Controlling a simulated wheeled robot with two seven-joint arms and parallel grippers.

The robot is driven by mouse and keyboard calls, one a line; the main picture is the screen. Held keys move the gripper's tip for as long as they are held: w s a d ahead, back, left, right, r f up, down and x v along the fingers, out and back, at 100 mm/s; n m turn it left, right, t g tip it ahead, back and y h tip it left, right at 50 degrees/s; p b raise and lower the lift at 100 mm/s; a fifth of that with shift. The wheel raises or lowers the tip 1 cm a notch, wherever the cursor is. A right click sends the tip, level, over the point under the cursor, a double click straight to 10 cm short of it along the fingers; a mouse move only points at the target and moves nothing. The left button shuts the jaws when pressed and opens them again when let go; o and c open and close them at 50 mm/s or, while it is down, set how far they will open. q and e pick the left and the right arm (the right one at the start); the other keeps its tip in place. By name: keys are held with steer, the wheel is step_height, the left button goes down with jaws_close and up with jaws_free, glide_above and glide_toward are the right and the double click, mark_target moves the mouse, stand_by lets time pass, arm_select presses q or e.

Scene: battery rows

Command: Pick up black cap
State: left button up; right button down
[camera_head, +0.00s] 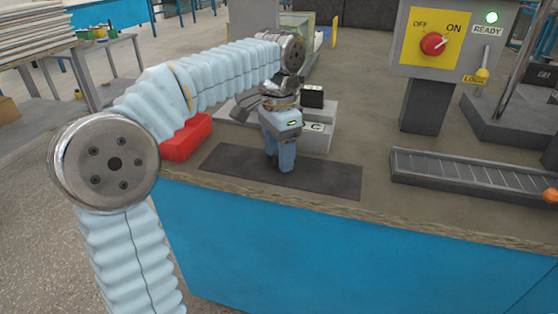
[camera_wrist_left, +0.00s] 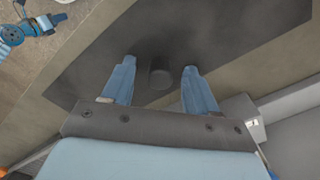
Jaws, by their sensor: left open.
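A small dark round piece, which looks like the black cap (camera_wrist_left: 161,78), stands on the dark mat in the left wrist view, between my two fingers but a little nearer the left one. I see a gap on each side of it. My left gripper (camera_wrist_left: 160,80) is open and points down. In the head view my left gripper (camera_head: 281,166) is low over the dark mat (camera_head: 330,182), and the cap is hidden behind its fingers.
A grey stepped block (camera_head: 318,140) with a black box (camera_head: 312,96) on it stands just behind the gripper. A red case (camera_head: 187,138) lies to the left. A roller track (camera_head: 470,174) and a switch panel (camera_head: 440,38) are to the right. The mat's right part is bare.

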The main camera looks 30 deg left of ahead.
arm_select(q)
jaws_close()
stand_by(0.3)
